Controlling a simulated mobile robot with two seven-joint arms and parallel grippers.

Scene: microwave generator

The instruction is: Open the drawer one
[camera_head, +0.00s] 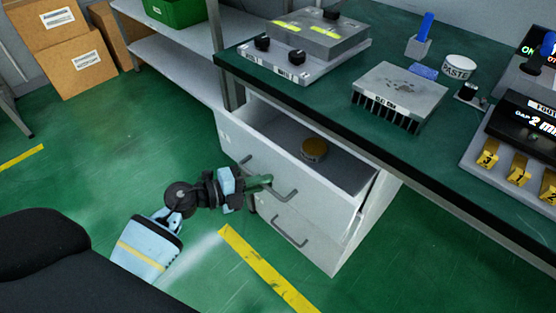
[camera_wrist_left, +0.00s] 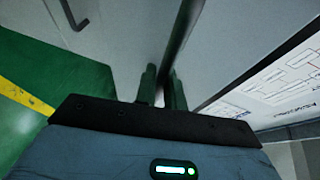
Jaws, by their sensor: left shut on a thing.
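The white cabinet (camera_head: 349,250) stands under the green-topped bench. Its upper drawer (camera_head: 335,200) is pulled out, with its grey inside showing in the head view. My left gripper (camera_head: 264,182) is shut on the upper drawer's grey bar handle (camera_head: 287,194), at the drawer's front. In the left wrist view, the fingers (camera_wrist_left: 162,88) close around the dark handle bar (camera_wrist_left: 186,28). A lower drawer handle (camera_head: 290,236) is apart from the gripper. It seems also to show in the left wrist view (camera_wrist_left: 76,16). My right gripper is not in view.
Green floor with a yellow stripe (camera_head: 262,270) is free before the cabinet.

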